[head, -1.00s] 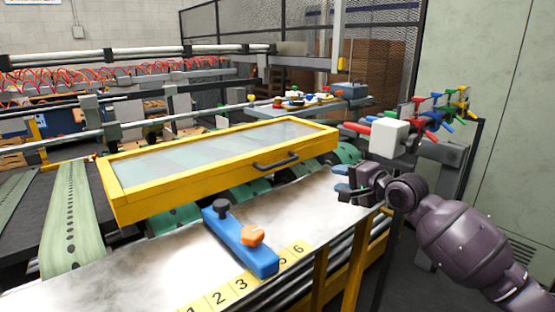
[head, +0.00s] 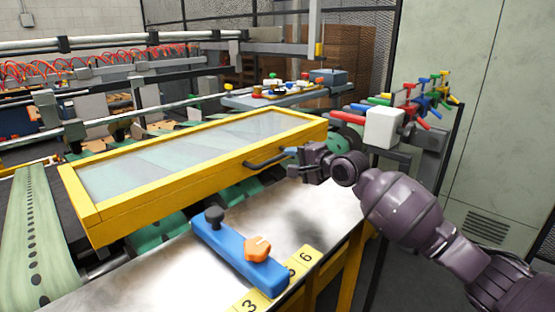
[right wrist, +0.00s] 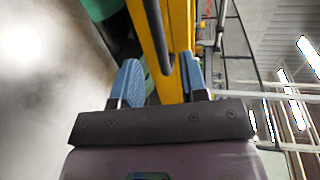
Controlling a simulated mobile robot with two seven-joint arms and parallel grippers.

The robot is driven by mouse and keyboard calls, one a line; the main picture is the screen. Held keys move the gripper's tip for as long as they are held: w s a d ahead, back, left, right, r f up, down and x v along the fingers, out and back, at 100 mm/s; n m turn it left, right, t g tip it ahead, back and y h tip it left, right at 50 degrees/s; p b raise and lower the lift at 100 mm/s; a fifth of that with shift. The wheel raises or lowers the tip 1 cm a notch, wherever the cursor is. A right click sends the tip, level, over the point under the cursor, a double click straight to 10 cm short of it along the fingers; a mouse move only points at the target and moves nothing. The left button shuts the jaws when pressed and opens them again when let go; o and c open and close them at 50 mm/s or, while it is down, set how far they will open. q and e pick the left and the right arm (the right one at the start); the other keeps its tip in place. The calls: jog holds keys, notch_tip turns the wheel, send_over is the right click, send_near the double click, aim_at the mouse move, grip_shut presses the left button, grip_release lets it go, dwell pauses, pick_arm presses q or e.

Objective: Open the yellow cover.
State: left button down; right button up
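The yellow cover (head: 170,182) is a yellow frame around a clear panel and lies closed over the machine's green belts. A dark bar handle (head: 268,162) is fixed to its front side. My right gripper (head: 291,156) is at the right end of this handle. In the right wrist view, the blue fingertips of the gripper (right wrist: 160,78) are spread apart. The dark handle (right wrist: 157,42) and the yellow cover's edge (right wrist: 177,60) show between them. I cannot tell whether the fingers touch the handle. My left gripper is not in view.
A metal table (head: 325,205) lies in front of the cover, with a blue bar (head: 235,252) carrying an orange knob (head: 257,248). A stand with coloured levers and a white block (head: 383,128) is at the right. A grey-green cabinet (head: 480,110) stands behind my arm.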

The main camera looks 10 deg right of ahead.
aim_at(280, 158)
jog(key=b+x, duration=0.1)
jog(key=x, duration=0.4)
jog(key=shift+w+a+f, duration=0.1)
jog(key=shift+w+a, duration=0.15)
jog(key=shift+w, duration=0.05)
grip_shut()
